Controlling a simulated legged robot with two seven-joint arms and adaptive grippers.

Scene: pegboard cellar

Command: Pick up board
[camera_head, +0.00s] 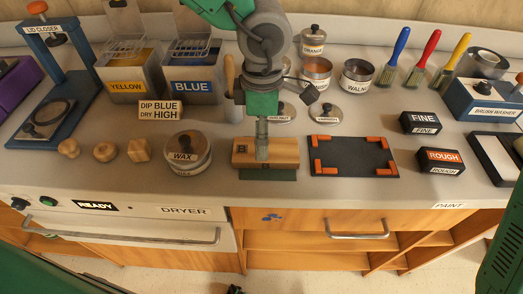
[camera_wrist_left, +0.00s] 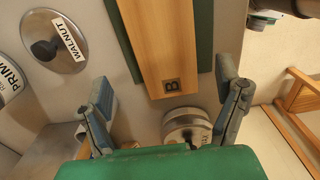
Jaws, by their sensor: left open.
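A wooden board (camera_head: 266,151) lies on a dark green pad (camera_head: 267,175) on the bench, with a dark square marked B at its left end. In the left wrist view the board (camera_wrist_left: 164,45) shows its B end between and beyond my fingers. My left gripper (camera_head: 262,148) points down over the middle of the board, partly covering it. In the left wrist view my left gripper (camera_wrist_left: 165,76) has its fingers wide apart, one on each side of the board's line, with nothing held. Whether a finger touches the board cannot be told. My right gripper is out of view.
A wax tin (camera_head: 187,153) stands close left of the board, with wooden knobs (camera_head: 105,151) beyond. A black tray with orange corners (camera_head: 353,157) lies right. Yellow (camera_head: 130,82) and blue (camera_head: 192,83) tanks and lidded pots stand behind. The dryer front (camera_head: 130,228) is below the bench edge.

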